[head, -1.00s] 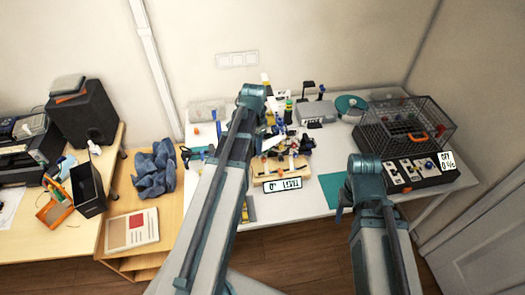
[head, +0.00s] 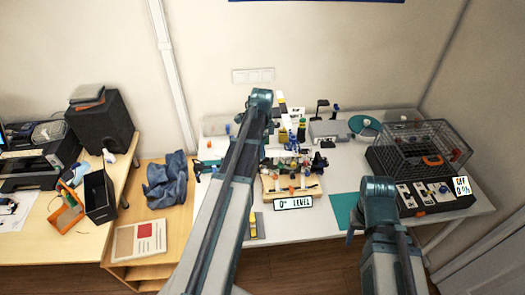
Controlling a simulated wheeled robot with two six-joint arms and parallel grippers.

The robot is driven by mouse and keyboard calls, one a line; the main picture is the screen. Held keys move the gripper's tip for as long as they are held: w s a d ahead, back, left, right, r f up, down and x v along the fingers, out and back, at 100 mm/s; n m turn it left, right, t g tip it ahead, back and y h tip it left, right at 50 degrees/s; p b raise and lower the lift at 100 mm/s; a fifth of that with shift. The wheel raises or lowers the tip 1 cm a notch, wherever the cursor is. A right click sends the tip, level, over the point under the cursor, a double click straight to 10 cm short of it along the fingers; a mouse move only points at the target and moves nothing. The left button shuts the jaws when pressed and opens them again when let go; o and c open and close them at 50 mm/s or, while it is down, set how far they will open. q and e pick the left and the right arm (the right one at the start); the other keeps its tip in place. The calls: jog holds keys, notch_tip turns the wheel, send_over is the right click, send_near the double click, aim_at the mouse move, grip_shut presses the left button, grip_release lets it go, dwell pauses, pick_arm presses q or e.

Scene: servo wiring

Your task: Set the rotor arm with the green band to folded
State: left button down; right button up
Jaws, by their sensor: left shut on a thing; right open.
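A wooden board (head: 314,190) stands on the white table, with a sign (head: 293,203) reading 0° LEVEL at its front. Small white, orange, red and dark parts are crowded on and behind it. They are too small for me to make out the rotor arm with the green band. My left arm rises across the view to a teal joint above and left of the board; its gripper is hidden. My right arm ends in a teal joint to the right of the board; its gripper cannot be made out.
A wire cage (head: 425,150) stands at the right, near a switch box (head: 432,196) with a sign reading OFF 0%. A teal mat (head: 343,207) lies right of the board. A blue cloth (head: 167,180) lies on the wooden surface at the left.

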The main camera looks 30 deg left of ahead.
dwell(0.4)
pick_arm(q)
jog(key=shift+c, duration=2.2)
grip_release()
jog(key=shift+w, duration=0.1)
jog(key=shift+r, duration=0.1)
notch_tip(320, 180, up, 14)
jog(key=p, duration=1.3)
jog(key=shift+f+p, duration=0.2)
jog(key=shift+p, duration=0.2)
